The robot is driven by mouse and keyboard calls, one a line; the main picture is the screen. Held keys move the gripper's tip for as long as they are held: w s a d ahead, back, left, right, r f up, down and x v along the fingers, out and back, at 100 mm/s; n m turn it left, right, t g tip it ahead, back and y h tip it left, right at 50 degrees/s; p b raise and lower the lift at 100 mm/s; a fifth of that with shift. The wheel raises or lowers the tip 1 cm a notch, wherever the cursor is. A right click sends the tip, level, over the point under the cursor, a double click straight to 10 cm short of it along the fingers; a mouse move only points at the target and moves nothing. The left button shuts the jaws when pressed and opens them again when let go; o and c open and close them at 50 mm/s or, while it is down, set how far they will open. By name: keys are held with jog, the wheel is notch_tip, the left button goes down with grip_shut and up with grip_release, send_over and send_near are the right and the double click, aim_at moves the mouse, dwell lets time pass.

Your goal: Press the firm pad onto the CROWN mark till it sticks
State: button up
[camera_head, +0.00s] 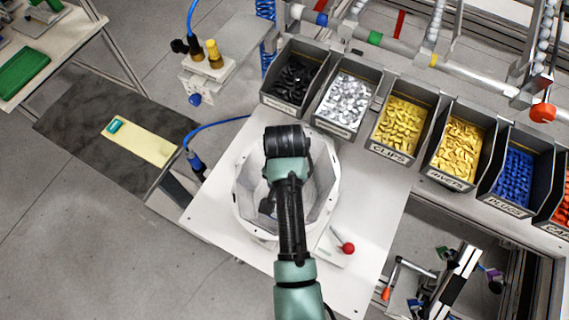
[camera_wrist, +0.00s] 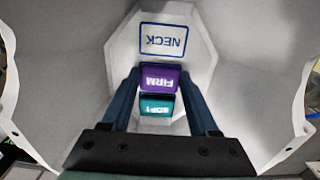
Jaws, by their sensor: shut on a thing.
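The white helmet shell (camera_head: 240,198) sits open side up on the work plate, and my arm reaches down into it. In the wrist view I look into the shell (camera_wrist: 225,35). My gripper (camera_wrist: 160,73) is shut on the purple firm pad (camera_wrist: 161,78), its label upside down in this view. The blue-framed NECK mark (camera_wrist: 163,41) is on the shell's inner wall just beyond the pad. A teal soft pad (camera_wrist: 157,106) shows between the fingers, behind the firm pad. I see no CROWN mark. I cannot tell whether the firm pad touches the shell.
A red-knobbed lever (camera_head: 346,247) stands at the shell's lower right. Parts bins, including the CLIPS bin (camera_head: 392,152), line the upper right. A blue cable (camera_head: 215,125) runs to the plate's left side. A dark mat (camera_head: 75,120) with a yellow strip lies at left.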

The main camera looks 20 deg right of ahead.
jog(key=o, duration=1.4)
jog(key=shift+f, duration=0.15)
jog(key=shift+r, duration=0.45)
jog(key=shift+r+p, duration=2.6)
jog(key=shift+r, duration=3.5)
